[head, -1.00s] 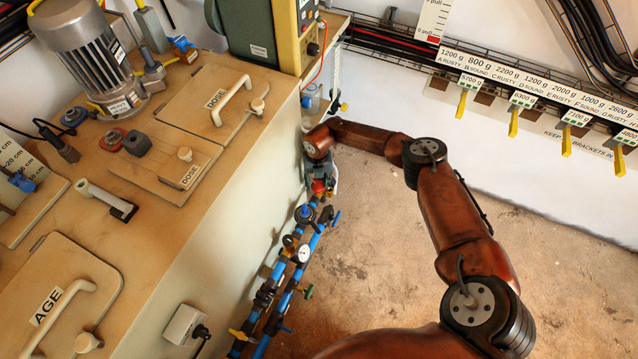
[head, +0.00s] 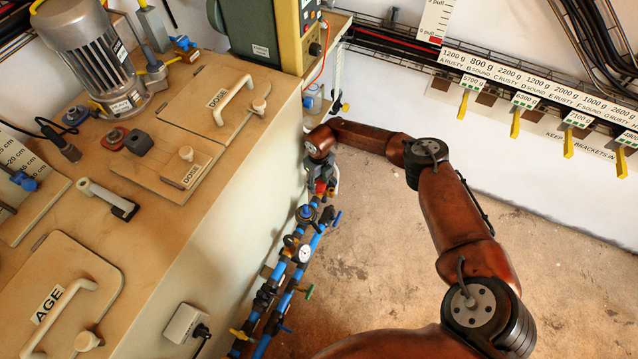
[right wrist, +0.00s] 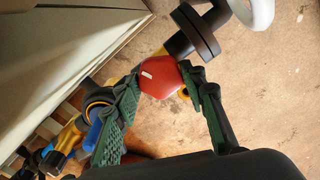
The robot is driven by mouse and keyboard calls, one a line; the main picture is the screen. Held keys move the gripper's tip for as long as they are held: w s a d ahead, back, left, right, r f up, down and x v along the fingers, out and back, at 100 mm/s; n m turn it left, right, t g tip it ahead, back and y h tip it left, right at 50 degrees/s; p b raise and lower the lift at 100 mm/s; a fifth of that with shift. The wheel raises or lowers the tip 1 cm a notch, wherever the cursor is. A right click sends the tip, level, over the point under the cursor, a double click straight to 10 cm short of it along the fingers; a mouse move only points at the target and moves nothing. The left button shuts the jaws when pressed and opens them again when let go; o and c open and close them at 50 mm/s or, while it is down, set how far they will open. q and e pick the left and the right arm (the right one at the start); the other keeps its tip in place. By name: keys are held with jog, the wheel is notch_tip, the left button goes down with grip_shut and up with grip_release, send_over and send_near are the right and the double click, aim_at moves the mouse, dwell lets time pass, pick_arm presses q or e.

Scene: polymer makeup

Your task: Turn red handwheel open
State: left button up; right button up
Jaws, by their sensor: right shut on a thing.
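The red handwheel (right wrist: 160,77) has a white mark on its face and sits on the pipework in the right wrist view. My right gripper (right wrist: 163,80) is shut on it, with one green-padded finger on each side of the rim. In the head view, the gripper (head: 322,180) is small, at the top end of the blue pipes, and mostly hides the red handwheel (head: 320,188). How far the wheel has turned cannot be told. My left gripper is not in view.
Blue pipes (head: 270,300) with valves and a white gauge (head: 304,254) run along the beige cabinet (head: 240,210) to the left of my right arm. A white ring (right wrist: 253,12) is close by in the right wrist view. The floor (head: 390,240) on the right is clear.

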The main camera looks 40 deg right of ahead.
aim_at(319, 185)
dwell(0.4)
jog(key=o, duration=1.1)
jog(key=shift+o, duration=0.2)
notch_tip(319, 185, up, 12)
